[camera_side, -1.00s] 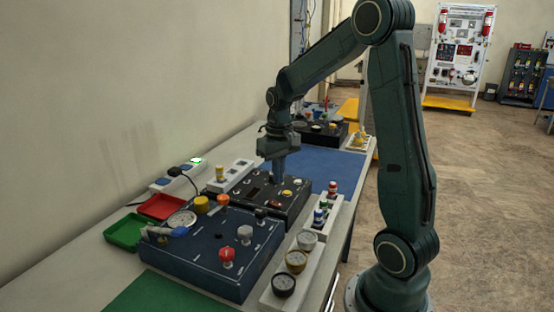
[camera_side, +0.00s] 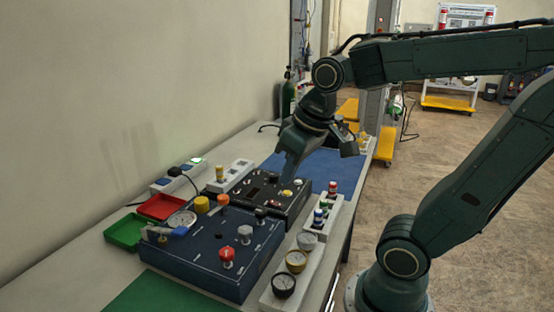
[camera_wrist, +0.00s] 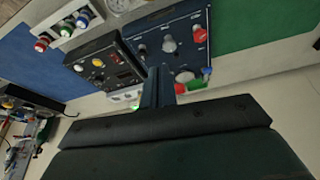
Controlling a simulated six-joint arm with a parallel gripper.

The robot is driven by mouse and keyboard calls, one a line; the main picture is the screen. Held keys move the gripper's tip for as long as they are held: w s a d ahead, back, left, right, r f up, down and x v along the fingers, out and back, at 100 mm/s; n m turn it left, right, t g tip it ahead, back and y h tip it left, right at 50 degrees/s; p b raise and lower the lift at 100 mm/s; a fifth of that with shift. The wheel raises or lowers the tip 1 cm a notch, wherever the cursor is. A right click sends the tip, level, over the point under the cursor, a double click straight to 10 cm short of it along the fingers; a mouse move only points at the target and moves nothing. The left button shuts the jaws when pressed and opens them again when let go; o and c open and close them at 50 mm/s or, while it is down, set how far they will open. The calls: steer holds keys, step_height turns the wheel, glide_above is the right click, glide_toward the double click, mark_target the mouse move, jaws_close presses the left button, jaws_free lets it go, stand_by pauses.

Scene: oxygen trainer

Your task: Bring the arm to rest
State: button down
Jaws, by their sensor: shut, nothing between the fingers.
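My gripper (camera_side: 289,176) is shut and empty. In the side view its fingertips point down near the black control panel (camera_side: 256,197), which has several knobs and buttons. I cannot tell how far above the panel they are. My upper arm leans back to the right, with the forearm reaching left over the table. In the wrist view my fingers (camera_wrist: 158,84) are together, in front of the gap between the black panel (camera_wrist: 110,70) and the blue panel (camera_wrist: 150,35).
The large blue panel (camera_side: 200,258) with red, grey and yellow knobs stands in front. Red (camera_side: 161,207) and green (camera_side: 124,232) trays lie at left. White gauge blocks (camera_side: 270,297) line the table's right edge. A blue mat (camera_side: 330,170) is behind; a green cylinder (camera_side: 288,95) stands farther back.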

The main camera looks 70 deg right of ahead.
steer(key=s+a+n+t, duration=0.1)
steer(key=s+a, duration=0.2)
steer(key=s, duration=0.2)
steer(key=shift+a+n+y, duration=0.15)
steer(key=shift+n+y, duration=0.15)
steer(key=shift+r, duration=0.1)
stand_by(0.8)
